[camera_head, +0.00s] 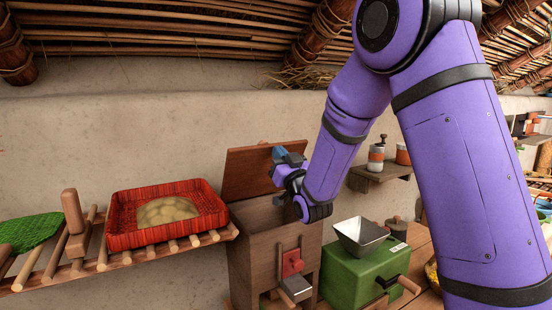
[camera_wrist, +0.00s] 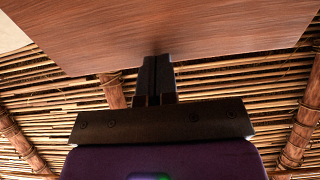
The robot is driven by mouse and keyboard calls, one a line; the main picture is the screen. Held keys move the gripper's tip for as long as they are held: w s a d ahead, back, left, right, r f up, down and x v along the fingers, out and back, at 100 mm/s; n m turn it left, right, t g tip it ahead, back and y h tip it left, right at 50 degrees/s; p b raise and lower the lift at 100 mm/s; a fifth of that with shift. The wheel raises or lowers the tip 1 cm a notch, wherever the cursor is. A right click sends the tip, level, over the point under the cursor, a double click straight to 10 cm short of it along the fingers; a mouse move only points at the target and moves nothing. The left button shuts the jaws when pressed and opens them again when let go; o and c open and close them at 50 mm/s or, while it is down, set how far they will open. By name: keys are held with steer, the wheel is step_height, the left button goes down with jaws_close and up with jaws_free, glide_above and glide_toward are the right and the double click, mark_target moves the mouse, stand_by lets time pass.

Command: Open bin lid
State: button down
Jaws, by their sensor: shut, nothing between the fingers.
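The wooden bin (camera_head: 270,247) stands in the middle of the head view, against the mud wall. Its lid (camera_head: 249,170) is a reddish-brown board, raised and tilted up at the back of the bin. My gripper (camera_head: 277,172) is at the lid's right part, over the open top of the bin. In the wrist view the underside of the lid (camera_wrist: 180,35) fills the upper part, and my shut fingers (camera_wrist: 156,75) point at it and seem to touch or nearly touch it. Nothing shows between the fingers.
A red latch-like part with a metal chute (camera_head: 292,265) is on the bin's front. A green mill with a metal hopper (camera_head: 362,255) stands close on the right. A slatted shelf on the left holds a red basket (camera_head: 122,218). A small shelf (camera_head: 380,174) holds jars.

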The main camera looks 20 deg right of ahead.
steer(key=shift+w+r, duration=0.1)
steer(key=shift+w, duration=0.05)
steer(key=x, duration=0.3)
steer(key=shift+r, duration=0.15)
stand_by(0.3)
